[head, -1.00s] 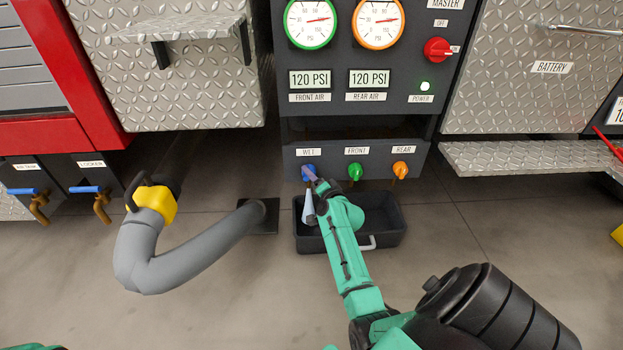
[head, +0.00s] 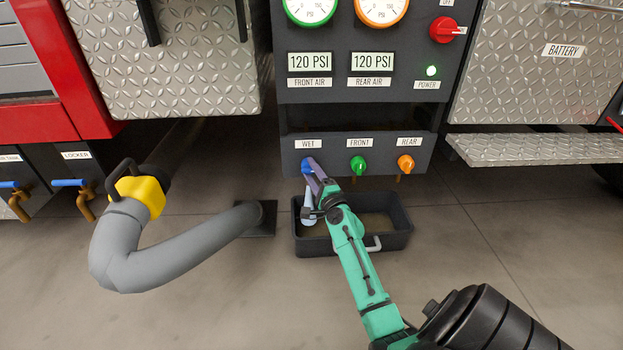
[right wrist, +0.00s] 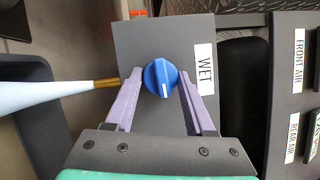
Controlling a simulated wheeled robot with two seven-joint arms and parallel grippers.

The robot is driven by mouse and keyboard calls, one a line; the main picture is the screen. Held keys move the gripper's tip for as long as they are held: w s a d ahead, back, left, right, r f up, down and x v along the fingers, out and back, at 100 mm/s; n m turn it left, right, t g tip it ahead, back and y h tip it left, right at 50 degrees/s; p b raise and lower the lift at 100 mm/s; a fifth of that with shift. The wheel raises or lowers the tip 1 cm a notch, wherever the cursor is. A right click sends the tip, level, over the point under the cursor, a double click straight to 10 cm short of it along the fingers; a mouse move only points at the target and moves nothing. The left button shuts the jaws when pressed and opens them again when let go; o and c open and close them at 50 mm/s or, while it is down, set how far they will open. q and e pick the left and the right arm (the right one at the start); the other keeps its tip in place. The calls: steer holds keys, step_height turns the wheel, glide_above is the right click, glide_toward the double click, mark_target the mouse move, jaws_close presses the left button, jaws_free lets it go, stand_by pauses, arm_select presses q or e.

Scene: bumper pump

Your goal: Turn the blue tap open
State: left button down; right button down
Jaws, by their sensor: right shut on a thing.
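The blue tap (head: 307,166) sits under the WET label on the dark panel. My right gripper (head: 315,175) is at it in the head view. In the right wrist view the two purple fingers (right wrist: 161,82) are shut on the blue tap's round knob (right wrist: 160,70), one on each side. The knob's white mark points toward the gripper's palm. A pale blue cone-shaped stream (right wrist: 45,92) comes out of the brass outlet (right wrist: 105,82). The stream also shows below the tap in the head view (head: 308,210). My left gripper is not in view.
A black tray (head: 397,240) with a handle stands on the floor below the taps. The green tap (head: 358,165) and orange tap (head: 405,164) are to the right. A thick grey hose (head: 160,262) with a yellow coupling (head: 140,190) lies left.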

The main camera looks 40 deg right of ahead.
steer(key=shift+m+h, duration=0.3)
steer(key=shift+m, duration=0.2)
steer(key=shift+c, duration=1.3)
jaws_free()
steer(key=shift+f, duration=0.1)
steer(key=shift+s, duration=0.3)
steer(key=b+v, duration=0.1)
steer(key=v, duration=1.3)
steer(key=shift+b, duration=0.35)
